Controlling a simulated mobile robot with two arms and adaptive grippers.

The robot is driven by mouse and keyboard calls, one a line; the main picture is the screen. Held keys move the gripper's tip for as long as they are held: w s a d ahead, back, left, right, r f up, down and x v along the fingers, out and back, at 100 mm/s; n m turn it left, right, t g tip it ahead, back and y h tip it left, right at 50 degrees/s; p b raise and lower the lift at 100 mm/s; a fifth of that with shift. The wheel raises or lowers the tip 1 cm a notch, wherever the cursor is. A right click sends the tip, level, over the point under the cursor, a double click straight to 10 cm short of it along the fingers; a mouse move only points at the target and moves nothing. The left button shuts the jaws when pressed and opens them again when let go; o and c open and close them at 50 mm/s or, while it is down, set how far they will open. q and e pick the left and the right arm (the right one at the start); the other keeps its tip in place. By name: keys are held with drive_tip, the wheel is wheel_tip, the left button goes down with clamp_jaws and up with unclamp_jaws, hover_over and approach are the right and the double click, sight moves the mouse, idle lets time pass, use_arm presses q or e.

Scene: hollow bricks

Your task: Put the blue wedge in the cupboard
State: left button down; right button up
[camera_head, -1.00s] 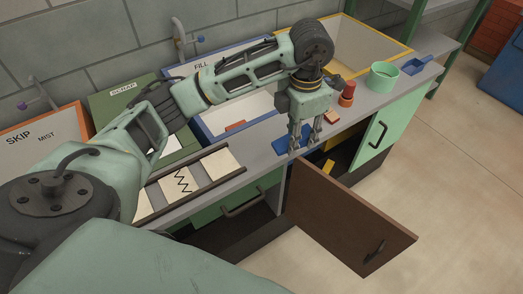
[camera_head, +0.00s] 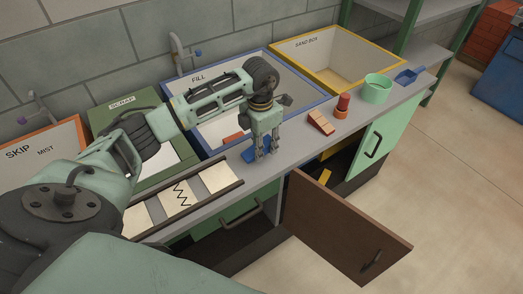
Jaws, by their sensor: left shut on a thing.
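The blue wedge (camera_head: 251,157) is low at the worktop's front edge, between the fingers of my left gripper (camera_head: 265,155). The gripper points down and is shut on the wedge, hiding part of it. I cannot tell whether the wedge still touches the worktop. The cupboard (camera_head: 345,166) under the worktop is open, to the right of and below the gripper. Its brown door (camera_head: 340,225) is swung out toward the front. Yellow pieces (camera_head: 325,177) show in its dark inside. My right gripper is not in view.
The blue-rimmed FILL box (camera_head: 204,148) is behind the gripper; a tray with a zigzag-marked card (camera_head: 182,197) is at left.

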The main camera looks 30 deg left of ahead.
use_arm(q)
wheel_tip(320, 180, down, 3)
drive_tip(key=shift+f+p, duration=0.1)
drive_tip(key=shift+p, duration=0.3)
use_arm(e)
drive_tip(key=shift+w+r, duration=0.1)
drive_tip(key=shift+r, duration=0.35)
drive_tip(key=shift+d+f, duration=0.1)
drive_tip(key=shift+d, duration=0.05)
use_arm(q)
drive_tip(key=shift+f+b, duration=0.35)
drive_tip(key=shift+b, duration=0.05)
drive_tip(key=shift+s+d+f, duration=0.15)
drive_tip(key=shift+s+f, duration=0.1)
drive_tip(key=shift+s, duration=0.05)
drive_tip(key=c, duration=1.5)
unclamp_jaws()
drive_tip(key=shift+s+f, duration=0.1)
drive_tip(key=shift+c, duration=0.2)
drive_tip(key=shift+o, duration=1.2)
drive_tip(key=shift+f, duration=0.15)
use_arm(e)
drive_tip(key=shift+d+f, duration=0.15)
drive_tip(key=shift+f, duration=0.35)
